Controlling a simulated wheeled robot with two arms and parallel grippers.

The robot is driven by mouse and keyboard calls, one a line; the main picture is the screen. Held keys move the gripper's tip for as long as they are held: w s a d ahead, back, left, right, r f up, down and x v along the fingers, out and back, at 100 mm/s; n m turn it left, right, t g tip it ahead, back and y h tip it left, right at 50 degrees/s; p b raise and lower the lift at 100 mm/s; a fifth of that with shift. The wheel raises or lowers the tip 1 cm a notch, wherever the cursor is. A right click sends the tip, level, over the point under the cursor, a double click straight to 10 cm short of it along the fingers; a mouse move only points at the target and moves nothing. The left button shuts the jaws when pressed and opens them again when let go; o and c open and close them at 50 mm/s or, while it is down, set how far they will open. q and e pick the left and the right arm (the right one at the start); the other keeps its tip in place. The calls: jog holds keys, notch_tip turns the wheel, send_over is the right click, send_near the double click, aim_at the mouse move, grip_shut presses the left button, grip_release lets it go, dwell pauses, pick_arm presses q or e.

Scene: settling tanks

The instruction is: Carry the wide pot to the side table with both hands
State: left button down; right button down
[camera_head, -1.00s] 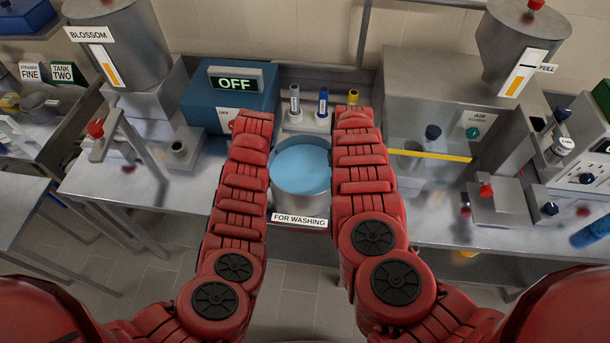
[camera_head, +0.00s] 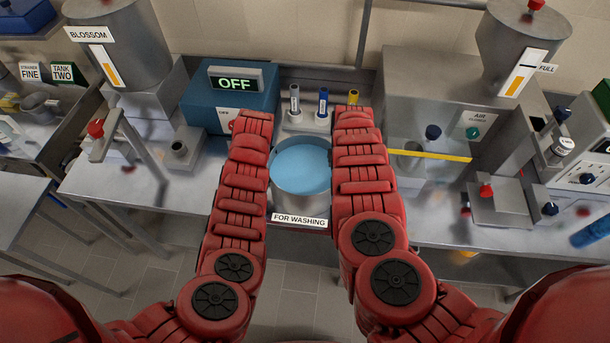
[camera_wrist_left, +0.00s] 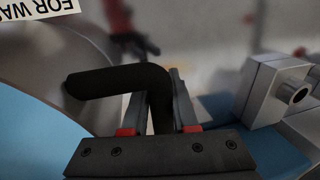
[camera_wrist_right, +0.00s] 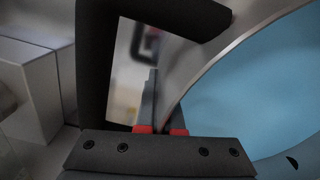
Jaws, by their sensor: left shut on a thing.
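The wide pot (camera_head: 300,198) is a metal pot with pale blue content and a FOR WASHING label in front. It sits upright between my forearms at the bench's front. In the left wrist view, my left gripper (camera_wrist_left: 160,105) is shut on the pot's black left handle (camera_wrist_left: 105,82). In the right wrist view, my right gripper (camera_wrist_right: 157,100) has its fingers close together beside the pot's wall. The right black handle (camera_wrist_right: 97,70) passes to the left of these fingers, outside them. Both grippers are mostly hidden by my arms in the head view. I cannot identify the side table.
Behind the pot stand a blue box (camera_head: 205,105) with an OFF display and a rack of small bottles (camera_head: 308,120). A tap stand (camera_head: 125,140) is left. A grey machine (camera_head: 430,90) with a yellow strip is right. Another metal surface (camera_head: 25,210) is far left.

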pick_arm(q)
jog(key=shift+w+r, duration=0.1)
jog(key=shift+r, duration=0.1)
pick_arm(e)
jog(key=shift+r, duration=0.1)
